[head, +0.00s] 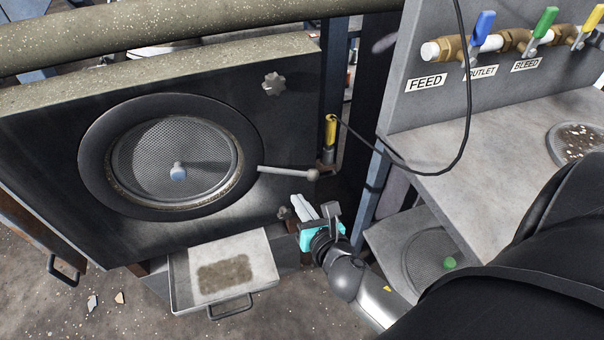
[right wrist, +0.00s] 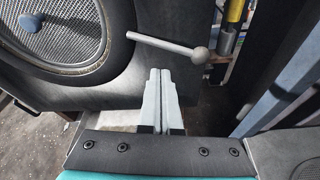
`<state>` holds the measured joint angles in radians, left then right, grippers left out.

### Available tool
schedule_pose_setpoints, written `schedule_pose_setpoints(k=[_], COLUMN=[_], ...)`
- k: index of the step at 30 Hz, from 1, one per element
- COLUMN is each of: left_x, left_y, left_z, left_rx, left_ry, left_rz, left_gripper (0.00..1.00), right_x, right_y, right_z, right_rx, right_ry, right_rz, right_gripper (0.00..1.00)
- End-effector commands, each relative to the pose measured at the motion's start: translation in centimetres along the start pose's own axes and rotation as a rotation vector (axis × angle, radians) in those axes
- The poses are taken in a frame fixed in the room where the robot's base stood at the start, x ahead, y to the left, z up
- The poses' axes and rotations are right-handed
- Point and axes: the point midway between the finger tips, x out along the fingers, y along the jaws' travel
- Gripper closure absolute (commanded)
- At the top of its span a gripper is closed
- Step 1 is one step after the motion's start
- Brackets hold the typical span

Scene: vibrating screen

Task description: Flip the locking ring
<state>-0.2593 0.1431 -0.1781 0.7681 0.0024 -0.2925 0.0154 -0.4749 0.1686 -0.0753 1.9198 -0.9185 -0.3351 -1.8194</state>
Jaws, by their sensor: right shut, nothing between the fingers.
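The dark locking ring (head: 97,165) surrounds a round mesh screen (head: 150,150) on the black panel. A pale lever (head: 285,171) with a ball end sticks out from the ring's right side, roughly level. My right gripper (head: 303,207) is shut and empty, below the lever and apart from it. In the right wrist view the closed fingertips (right wrist: 160,74) point toward the panel, with the lever (right wrist: 165,43) above them. The ring (right wrist: 117,45) shows only in part there. My left gripper is not in view.
A shallow tray (head: 180,283) juts out below the panel. A star-shaped knob (head: 273,84) sits on the panel's upper right. A yellow-handled valve (head: 330,130) and a post stand close right of the lever. A grey bench (head: 500,160) with labelled valves is at the right.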

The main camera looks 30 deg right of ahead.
Motion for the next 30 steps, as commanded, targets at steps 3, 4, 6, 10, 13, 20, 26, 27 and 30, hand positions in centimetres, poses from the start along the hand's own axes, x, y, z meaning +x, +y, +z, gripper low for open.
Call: schedule_pose_setpoints(k=[3,4,6,10,13,20,26,27,30], left_x=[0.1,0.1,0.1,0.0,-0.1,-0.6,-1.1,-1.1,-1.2], left_y=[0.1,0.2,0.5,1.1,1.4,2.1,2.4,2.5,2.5], left_z=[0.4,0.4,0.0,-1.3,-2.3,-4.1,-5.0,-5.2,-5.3], left_rx=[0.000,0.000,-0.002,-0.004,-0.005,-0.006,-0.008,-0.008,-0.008], left_ry=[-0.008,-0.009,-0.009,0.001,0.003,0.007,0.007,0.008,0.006], left_rz=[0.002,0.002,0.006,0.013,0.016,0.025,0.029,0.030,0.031], left_gripper=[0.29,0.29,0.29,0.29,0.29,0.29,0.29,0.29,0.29], right_x=[0.6,0.8,1.7,3.7,5.3,8.2,9.5,9.7,9.9], right_y=[0.0,0.0,0.0,0.0,0.0,0.0,0.0,0.0,0.0], right_z=[0.3,0.2,0.2,0.2,0.2,0.1,0.1,0.1,0.2], right_rx=[-0.016,-0.015,-0.013,-0.012,-0.011,-0.010,-0.010,-0.010,-0.009], right_ry=[-0.008,-0.008,-0.008,-0.008,-0.008,-0.005,-0.004,-0.004,-0.003], right_rz=[0.001,0.001,0.001,0.001,0.001,0.001,0.001,0.001,0.001], right_gripper=[1.00,1.00,1.00,1.00,1.00,1.00,1.00,1.00,1.00])
